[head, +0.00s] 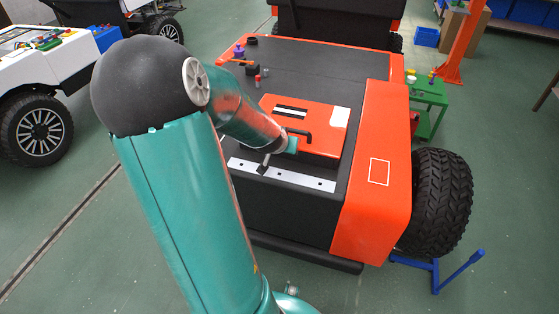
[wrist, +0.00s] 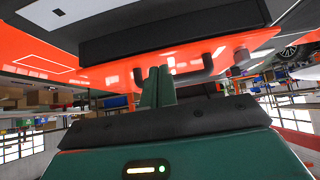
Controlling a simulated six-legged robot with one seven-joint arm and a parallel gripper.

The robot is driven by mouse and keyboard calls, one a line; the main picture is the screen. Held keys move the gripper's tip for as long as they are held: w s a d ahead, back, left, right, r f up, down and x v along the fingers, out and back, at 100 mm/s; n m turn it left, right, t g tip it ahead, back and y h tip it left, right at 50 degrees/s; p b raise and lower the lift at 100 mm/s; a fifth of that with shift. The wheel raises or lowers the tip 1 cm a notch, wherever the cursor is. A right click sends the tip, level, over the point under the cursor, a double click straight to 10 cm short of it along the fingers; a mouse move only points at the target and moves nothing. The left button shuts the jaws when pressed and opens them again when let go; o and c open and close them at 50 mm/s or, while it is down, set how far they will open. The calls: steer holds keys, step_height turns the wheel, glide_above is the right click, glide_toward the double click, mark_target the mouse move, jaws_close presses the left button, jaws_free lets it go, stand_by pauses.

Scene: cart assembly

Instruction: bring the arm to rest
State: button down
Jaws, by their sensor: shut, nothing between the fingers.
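My gripper (head: 292,145) is at the front edge of an orange panel (head: 325,125) on top of the orange and black cart (head: 385,150). In the wrist view its two teal fingers (wrist: 156,88) are together, with nothing seen between them. A dark bar handle (head: 301,133) on the panel is close beside the fingertips; it also shows in the wrist view (wrist: 190,75). I cannot tell whether the fingers touch the handle or the panel. My arm is bent, reaching forward over the cart's near edge, and hides part of the cart top.
Small parts, one with a purple top (head: 239,50), stand on the cart's far left. A white strip (head: 290,176) runs along its near edge. A white vehicle (head: 45,65) stands left, a green stand (head: 428,100) right, and a blue stand (head: 436,270) by the wheel. Floor at left is clear.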

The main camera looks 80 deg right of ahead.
steer(key=shift+w+a+f, duration=0.1)
steer(key=shift+a+f, duration=0.2)
steer(key=shift+a, duration=0.55)
steer(key=shift+w+a+f, duration=0.15)
steer(key=shift+a+f, duration=0.15)
steer(key=shift+a, duration=0.55)
steer(key=shift+w+a+f, duration=0.1)
steer(key=shift+a+f, duration=0.2)
steer(key=shift+a, duration=0.55)
